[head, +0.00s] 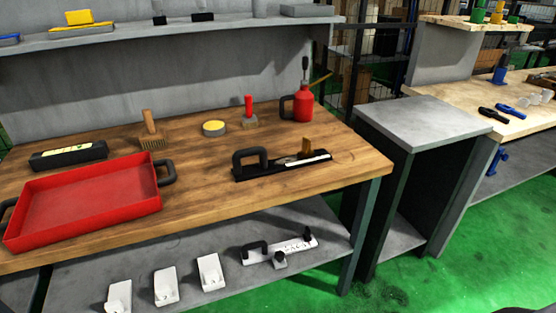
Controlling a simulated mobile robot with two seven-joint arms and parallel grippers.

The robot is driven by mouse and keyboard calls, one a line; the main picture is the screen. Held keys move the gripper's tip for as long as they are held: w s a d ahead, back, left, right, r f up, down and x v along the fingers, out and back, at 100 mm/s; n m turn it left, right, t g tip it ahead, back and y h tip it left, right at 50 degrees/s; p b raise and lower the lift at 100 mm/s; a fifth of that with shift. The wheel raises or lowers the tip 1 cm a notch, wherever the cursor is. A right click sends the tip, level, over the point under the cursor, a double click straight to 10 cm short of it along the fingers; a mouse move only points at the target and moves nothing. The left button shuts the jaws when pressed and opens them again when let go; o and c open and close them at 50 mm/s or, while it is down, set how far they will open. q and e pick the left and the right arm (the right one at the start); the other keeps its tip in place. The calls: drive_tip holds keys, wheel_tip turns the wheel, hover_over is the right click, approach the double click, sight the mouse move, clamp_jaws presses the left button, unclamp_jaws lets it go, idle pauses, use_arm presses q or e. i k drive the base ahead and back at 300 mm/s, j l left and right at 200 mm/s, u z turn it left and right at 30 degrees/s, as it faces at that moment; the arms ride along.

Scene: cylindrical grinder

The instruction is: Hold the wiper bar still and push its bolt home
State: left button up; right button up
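The likely wiper bar (262,174) is a long dark bar lying flat on the wooden workbench (215,190), right of its middle. A black loop handle (250,160) stands at its left end. Neither of my grippers is in view, and nothing touches the bar.
A red tray (90,205) with black handles fills the bench's left front. A black box (68,155), brush (151,132), yellow-topped tin (214,128), red-handled tool (249,112) and red can (303,104) stand behind. A grey cabinet (425,120) stands right. White parts lie on the lower shelf.

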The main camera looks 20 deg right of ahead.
sight(306, 151)
drive_tip(key=i+l, duration=0.2)
drive_tip(key=l, duration=0.15)
drive_tip(key=i+l, duration=0.2)
drive_tip(key=l, duration=0.15)
drive_tip(key=i+l, duration=0.2)
drive_tip(key=l, duration=0.15)
drive_tip(key=i+l, duration=0.2)
drive_tip(key=l, duration=0.15)
